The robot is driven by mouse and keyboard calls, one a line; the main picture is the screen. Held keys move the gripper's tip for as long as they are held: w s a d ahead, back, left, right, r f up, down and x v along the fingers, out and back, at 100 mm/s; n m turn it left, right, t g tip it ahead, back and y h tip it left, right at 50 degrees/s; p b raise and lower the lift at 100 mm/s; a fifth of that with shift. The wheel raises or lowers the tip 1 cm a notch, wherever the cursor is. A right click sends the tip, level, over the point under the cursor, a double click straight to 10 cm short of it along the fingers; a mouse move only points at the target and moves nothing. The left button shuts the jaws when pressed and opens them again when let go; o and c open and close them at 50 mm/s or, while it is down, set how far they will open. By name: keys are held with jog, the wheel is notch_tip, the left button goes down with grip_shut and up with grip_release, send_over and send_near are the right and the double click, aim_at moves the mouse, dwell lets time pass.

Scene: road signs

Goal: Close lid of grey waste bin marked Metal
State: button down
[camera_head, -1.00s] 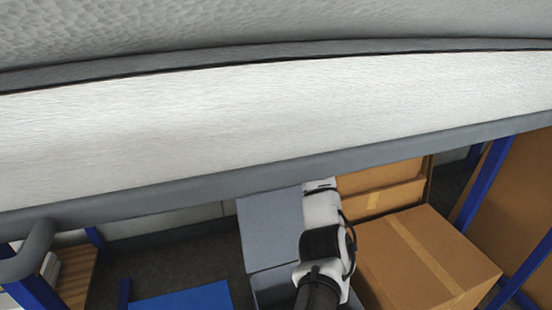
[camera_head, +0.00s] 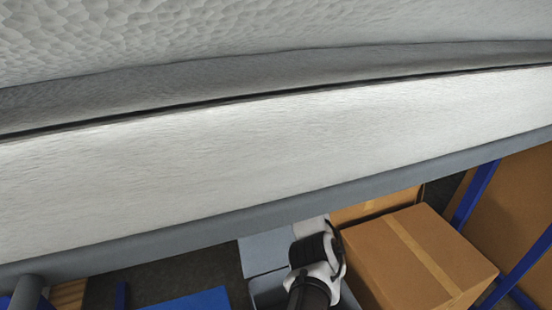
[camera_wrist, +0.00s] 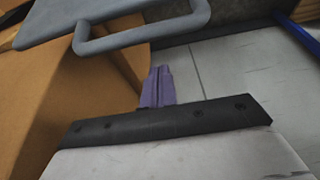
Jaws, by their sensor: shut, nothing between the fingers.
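The grey bin (camera_head: 268,289) is at the bottom centre of the head view, partly behind my arm. Its grey lid (camera_head: 263,254) stands raised, its upper part hidden behind a pale foreground panel. No marking is readable. In the wrist view a grey flat panel with a loop handle (camera_wrist: 146,33), seemingly the lid, lies at the top. My gripper (camera_wrist: 158,72) has purple fingers, shut and empty, below the handle and apart from it in the picture. The fingers are hidden in the head view.
A large pale panel (camera_head: 270,150) with a grey rail fills much of the head view. Cardboard boxes (camera_head: 425,255) stand right of the bin; brown board (camera_wrist: 60,100) fills the wrist view's left. A blue surface (camera_head: 190,299) lies left of the bin, with dark floor between.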

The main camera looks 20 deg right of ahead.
jog(key=s+p, duration=0.1)
jog(key=s, duration=0.2)
jog(key=shift+s, duration=0.2)
dwell(0.5)
